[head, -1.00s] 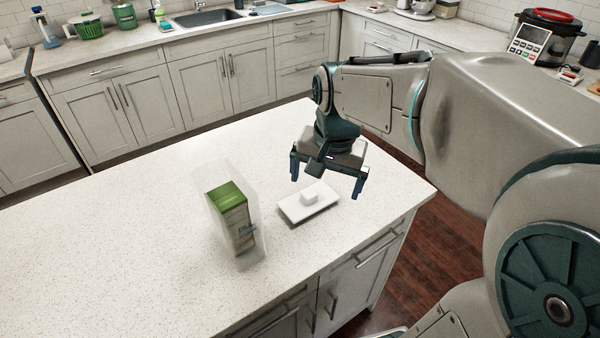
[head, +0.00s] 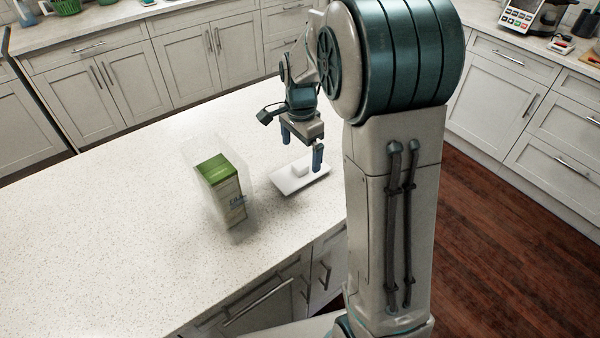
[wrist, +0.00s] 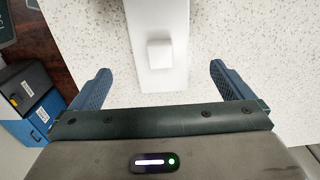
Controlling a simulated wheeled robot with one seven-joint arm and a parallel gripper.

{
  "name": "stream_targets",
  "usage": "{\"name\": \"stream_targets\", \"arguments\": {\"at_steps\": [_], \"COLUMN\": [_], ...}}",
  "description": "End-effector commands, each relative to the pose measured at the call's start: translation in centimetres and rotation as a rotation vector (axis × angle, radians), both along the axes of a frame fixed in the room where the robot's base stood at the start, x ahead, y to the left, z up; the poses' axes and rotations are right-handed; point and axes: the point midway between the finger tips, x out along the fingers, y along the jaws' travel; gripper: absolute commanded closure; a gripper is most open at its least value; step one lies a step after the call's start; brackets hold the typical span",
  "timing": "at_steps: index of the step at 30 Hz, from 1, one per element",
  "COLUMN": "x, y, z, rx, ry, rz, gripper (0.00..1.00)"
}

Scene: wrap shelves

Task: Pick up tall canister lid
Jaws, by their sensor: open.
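The white tall canister lid (head: 305,183) lies flat on the island counter, with a square knob (head: 300,169) on top. It also shows in the wrist view as a white strip (wrist: 163,82) with its knob (wrist: 160,53) centred ahead of the fingers. My gripper (head: 301,152) is open and empty, just above the lid, fingers pointing down. In the wrist view the two fingers (wrist: 160,72) stand wide apart on either side of the lid. The clear tall canister (head: 246,190) stands upright left of the lid, with a green-topped box (head: 222,188) inside.
The speckled island counter (head: 110,220) is clear to the left of the canister. The lid lies near the counter's right front edge, above cabinet drawers (head: 265,300). Back counters hold a green basket (head: 65,5) and appliances, out of the way.

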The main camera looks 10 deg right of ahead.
Motion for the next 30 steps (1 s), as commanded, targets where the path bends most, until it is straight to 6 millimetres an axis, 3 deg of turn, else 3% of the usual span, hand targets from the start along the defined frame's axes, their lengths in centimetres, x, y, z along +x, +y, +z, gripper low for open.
{"name": "stream_targets", "arguments": {"at_steps": [7, 15, 24, 30], "x": [0.0, 0.0, 0.1, 0.1], "y": [0.0, 0.1, 0.1, 0.1], "z": [-1.8, -5.7, -6.3, -6.3], "rx": [0.0, 0.0, -0.001, -0.001], "ry": [0.002, 0.002, -0.001, -0.001], "rz": [0.0, 0.0, 0.001, 0.001], "gripper": [0.0, 0.0, 0.0, 0.5]}}
